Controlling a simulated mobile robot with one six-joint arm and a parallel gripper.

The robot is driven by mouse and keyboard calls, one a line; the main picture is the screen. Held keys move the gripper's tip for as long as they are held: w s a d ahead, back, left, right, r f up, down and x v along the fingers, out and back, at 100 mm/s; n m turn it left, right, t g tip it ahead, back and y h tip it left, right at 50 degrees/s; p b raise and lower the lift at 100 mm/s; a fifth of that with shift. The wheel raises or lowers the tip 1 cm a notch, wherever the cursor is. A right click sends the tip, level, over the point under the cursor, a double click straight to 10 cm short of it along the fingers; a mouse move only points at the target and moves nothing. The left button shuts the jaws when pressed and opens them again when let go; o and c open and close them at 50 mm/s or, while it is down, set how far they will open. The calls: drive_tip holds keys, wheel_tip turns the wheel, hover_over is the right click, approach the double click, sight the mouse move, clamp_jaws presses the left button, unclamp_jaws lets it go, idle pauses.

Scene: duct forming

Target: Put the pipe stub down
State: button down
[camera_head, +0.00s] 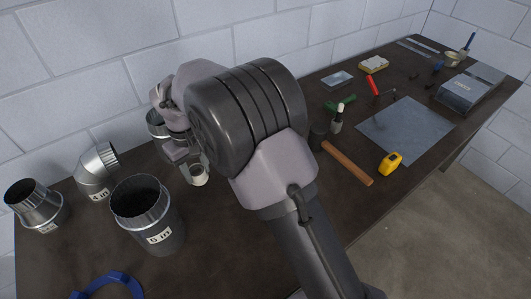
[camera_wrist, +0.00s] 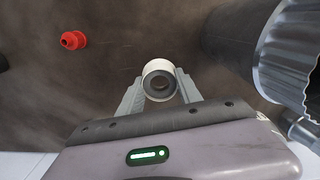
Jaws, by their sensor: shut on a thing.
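The pipe stub (camera_wrist: 159,67) is a short, pale, hollow cylinder with a dark bore. In the wrist view it sits between the two grey fingers of my gripper (camera_wrist: 160,84), which is shut on it. In the head view the pipe stub (camera_head: 199,178) shows just left of my arm, low over the dark workbench, at my gripper (camera_head: 195,171). I cannot tell whether the stub touches the bench top. My arm hides part of the bench behind it.
A large metal duct (camera_head: 160,238) labelled 5 in stands close left of the stub. An elbow (camera_head: 97,170) and a reducer (camera_head: 37,207) stand farther left. A red part (camera_wrist: 73,40) lies on the bench. A hammer (camera_head: 347,163) and tape measure (camera_head: 390,163) lie right of my arm.

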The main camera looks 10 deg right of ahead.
wheel_tip(320, 180, down, 10)
drive_tip(key=b, duration=0.3)
drive_tip(key=shift+f+b, duration=0.1)
drive_tip(key=shift+b, duration=0.3)
drive_tip(key=shift+w, duration=0.1)
drive_tip(key=c, duration=0.8)
unclamp_jaws()
